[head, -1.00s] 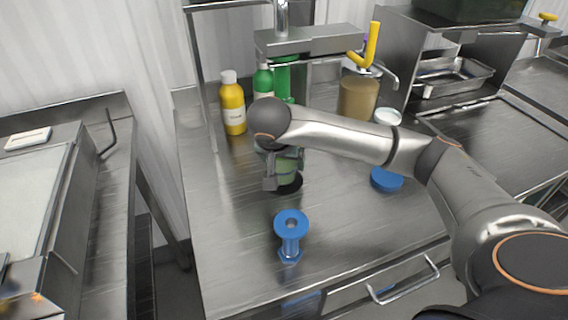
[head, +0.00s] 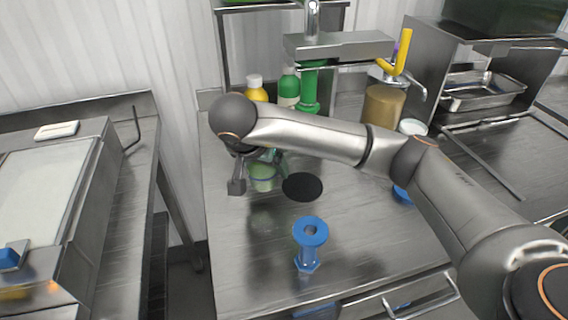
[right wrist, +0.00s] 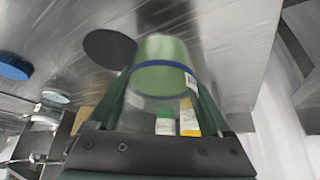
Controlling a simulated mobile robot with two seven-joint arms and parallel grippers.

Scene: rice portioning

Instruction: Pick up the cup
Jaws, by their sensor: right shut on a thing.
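The cup (head: 263,178) is clear with green contents and a blue band. It is in the middle of the head view, partly hidden by my right arm. My right gripper (head: 258,172) is shut on it. In the right wrist view the cup (right wrist: 160,68) sits between the two fingers of my right gripper (right wrist: 162,90). It is beside the black round pad (head: 302,187), not on it. I cannot tell how high above the counter it is. My left gripper is not in view.
A blue spool-shaped stand (head: 310,232) stands on the counter in front. Yellow (head: 256,90) and green (head: 289,88) bottles stand behind my arm. A tan container (head: 384,106) is at the back right. The front left of the counter (head: 240,245) is clear.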

